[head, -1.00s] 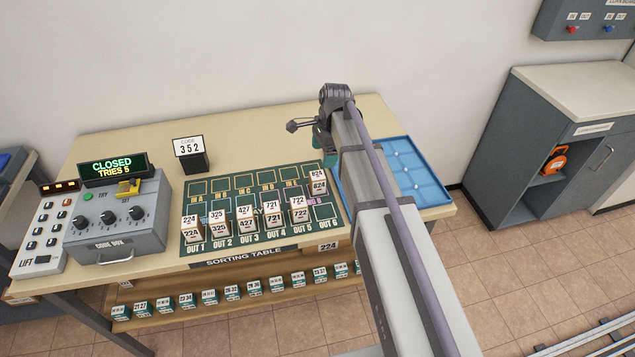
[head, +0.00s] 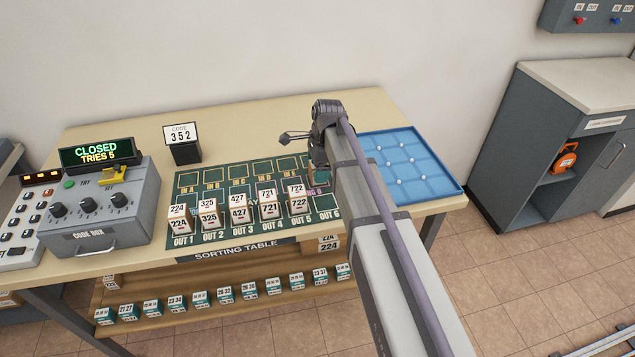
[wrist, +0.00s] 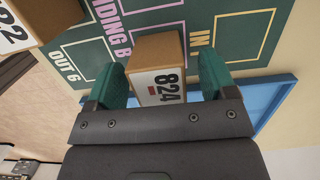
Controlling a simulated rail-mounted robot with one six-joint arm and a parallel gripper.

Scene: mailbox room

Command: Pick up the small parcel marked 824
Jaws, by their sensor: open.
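The small parcel marked 824 (wrist: 158,68) is a brown box with a white label. In the wrist view it sits between the two green fingers of my gripper (wrist: 164,76), which are open, with a visible gap on each side of it. It rests on the dark green sorting mat, near the lettering of the HOLDING B space. In the head view my arm hides this parcel and most of my gripper.
Several labelled parcels (head: 238,215) stand along the OUT row of the mat; the one marked 722 (wrist: 25,22) is close by in the wrist view. A blue tray (head: 447,190) lies right of my arm. The code box (head: 100,215) and code sign (head: 182,145) stand left.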

